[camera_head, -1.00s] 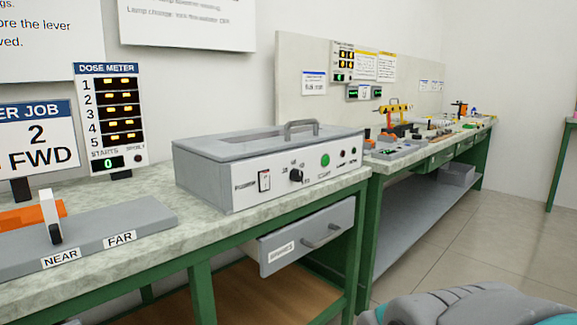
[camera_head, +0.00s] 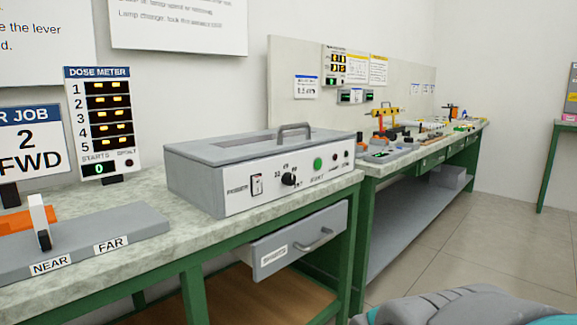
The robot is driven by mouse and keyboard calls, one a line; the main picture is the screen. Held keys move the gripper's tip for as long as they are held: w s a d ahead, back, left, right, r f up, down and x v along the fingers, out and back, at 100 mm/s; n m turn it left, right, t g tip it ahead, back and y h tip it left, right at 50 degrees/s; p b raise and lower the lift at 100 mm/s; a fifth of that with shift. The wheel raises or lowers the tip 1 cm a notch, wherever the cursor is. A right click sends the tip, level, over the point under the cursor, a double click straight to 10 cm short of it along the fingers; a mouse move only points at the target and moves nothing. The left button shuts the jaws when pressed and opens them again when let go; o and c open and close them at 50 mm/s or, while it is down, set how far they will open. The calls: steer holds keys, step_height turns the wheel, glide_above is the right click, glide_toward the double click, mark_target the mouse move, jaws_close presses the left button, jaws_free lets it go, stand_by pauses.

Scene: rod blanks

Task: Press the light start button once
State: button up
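A grey-white box unit (camera_head: 265,168) with a hinged-looking grey lid and a handle on top stands at the right end of the near bench. Its white front panel carries a round green button (camera_head: 318,164) above a small label that is hard to read. Left of the button are a black knob (camera_head: 289,180) and a switch (camera_head: 257,185); to its right are two small round fittings. Nothing touches the green button. A dose meter (camera_head: 107,120) left of the box shows a green 0 under STARTS. My gripper is not in view.
A lever fixture marked NEAR and FAR (camera_head: 110,240) is on the bench at left. A drawer (camera_head: 298,240) below the box stands partly open. A second bench with several tools (camera_head: 410,135) runs behind; floor (camera_head: 475,260) at right is clear.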

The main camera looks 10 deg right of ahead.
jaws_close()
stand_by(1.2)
